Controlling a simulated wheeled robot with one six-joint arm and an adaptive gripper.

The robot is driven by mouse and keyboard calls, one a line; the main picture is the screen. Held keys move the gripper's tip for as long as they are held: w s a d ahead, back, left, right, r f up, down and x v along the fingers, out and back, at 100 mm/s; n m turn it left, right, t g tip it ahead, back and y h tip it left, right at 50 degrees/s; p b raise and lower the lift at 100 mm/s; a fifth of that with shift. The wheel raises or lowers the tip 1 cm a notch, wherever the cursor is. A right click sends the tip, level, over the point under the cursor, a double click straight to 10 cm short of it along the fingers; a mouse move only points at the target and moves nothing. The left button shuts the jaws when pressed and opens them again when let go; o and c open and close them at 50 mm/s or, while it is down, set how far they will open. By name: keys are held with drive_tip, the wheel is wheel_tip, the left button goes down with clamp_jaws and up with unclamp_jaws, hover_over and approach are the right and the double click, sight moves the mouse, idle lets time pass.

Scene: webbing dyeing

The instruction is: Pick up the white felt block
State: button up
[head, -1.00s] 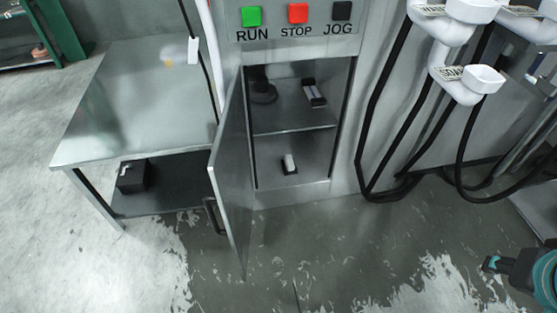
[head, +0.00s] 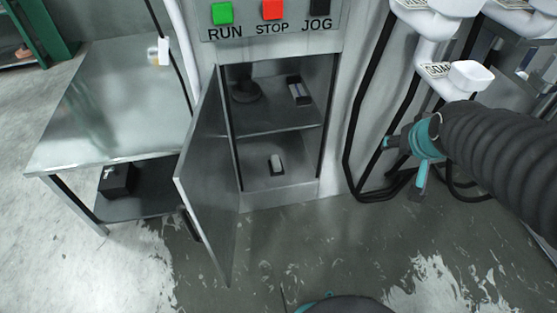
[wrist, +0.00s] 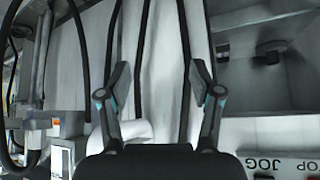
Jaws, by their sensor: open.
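A small white block (head: 276,161), which looks like the felt block, stands in a dark holder on the floor of the open cabinet (head: 281,197). A second pale block in a dark holder (head: 299,91) lies on the shelf above; I cannot tell its material. My gripper (head: 388,143) is at the right, outside the cabinet and in front of the hanging black hoses. In the wrist view my gripper (wrist: 160,68) is open and empty, its two fingers wide apart. Part of the cabinet's inside shows at the right there, but neither block is clear.
The cabinet door (head: 208,175) stands open to the left. A dark round object (head: 245,90) is on the upper shelf. A metal table (head: 110,100) with a black box (head: 118,178) beneath stands left. Black hoses (head: 352,150) hang right. The floor ahead is clear.

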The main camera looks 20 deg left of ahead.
drive_tip(key=w+a+f+n+t+y+b, duration=0.2)
drive_tip(key=w+a+f+y, duration=0.1)
drive_tip(key=w+a+f, duration=1.45)
drive_tip(key=n+t+y+b, duration=0.2)
drive_tip(key=n+t+y, duration=0.1)
drive_tip(key=y, duration=0.1)
approach(276, 163)
drive_tip(key=x, duration=0.7)
drive_tip(key=f+x, duration=0.1)
drive_tip(key=x, duration=0.3)
drive_tip(key=shift+w, duration=0.2)
clamp_jaws()
